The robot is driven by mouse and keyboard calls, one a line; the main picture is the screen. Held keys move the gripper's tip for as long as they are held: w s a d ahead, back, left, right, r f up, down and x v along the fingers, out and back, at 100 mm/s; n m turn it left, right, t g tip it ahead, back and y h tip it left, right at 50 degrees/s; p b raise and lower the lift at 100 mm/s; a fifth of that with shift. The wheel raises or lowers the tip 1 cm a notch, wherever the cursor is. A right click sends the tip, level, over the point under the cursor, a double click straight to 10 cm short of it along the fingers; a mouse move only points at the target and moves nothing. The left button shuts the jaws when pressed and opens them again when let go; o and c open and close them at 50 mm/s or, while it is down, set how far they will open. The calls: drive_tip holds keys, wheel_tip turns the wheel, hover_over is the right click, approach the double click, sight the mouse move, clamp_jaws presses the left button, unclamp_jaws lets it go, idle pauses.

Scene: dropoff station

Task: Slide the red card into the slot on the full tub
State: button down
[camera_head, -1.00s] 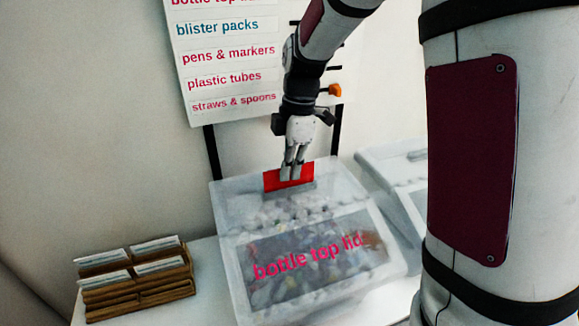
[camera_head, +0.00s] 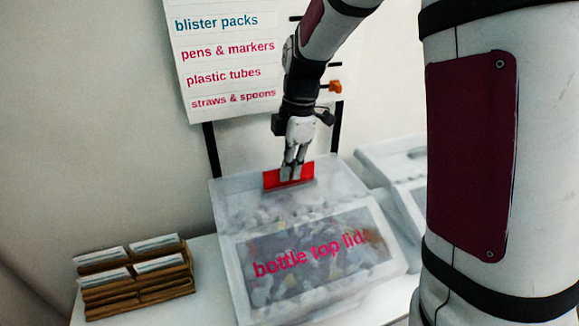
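The full tub (camera_head: 228,245) is a translucent white bin labelled "bottle top lids", filled with small pale and dark pieces. The red card (camera_head: 274,180) stands upright at the back of the tub's lid, at a grey slot strip (camera_head: 300,187). My gripper (camera_head: 291,172) points down from above, with its fingers closed together on the card's middle. The card's lower edge meets the strip; I cannot tell how deep it sits in the slot.
A second translucent tub (camera_head: 400,165) stands to the right, partly behind my arm. A brown card rack (camera_head: 138,290) with white cards stands on the white table (camera_head: 205,268) at left. A sign board (camera_head: 225,60) stands behind the tub.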

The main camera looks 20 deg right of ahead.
drive_tip(key=shift+f, duration=0.3)
drive_tip(key=c, duration=1.7)
unclamp_jaws()
drive_tip(key=r, duration=0.4)
drive_tip(key=d+r, duration=0.1)
drive_tip(key=r, duration=0.7)
drive_tip(key=shift+d, duration=0.25)
drive_tip(key=s+m+t, duration=0.1)
drive_tip(key=s+m, duration=0.5)
drive_tip(key=s, duration=0.1)
drive_tip(key=s+a+m+t+h, duration=0.1)
drive_tip(key=s+m+t, duration=0.1)
drive_tip(key=s+m, duration=0.4)
drive_tip(key=s+m+t, duration=0.2)
drive_tip(key=s+m, duration=0.4)
drive_tip(key=s, duration=0.4)
drive_tip(key=shift+a+r, duration=0.15)
drive_tip(key=shift+r, duration=0.1)
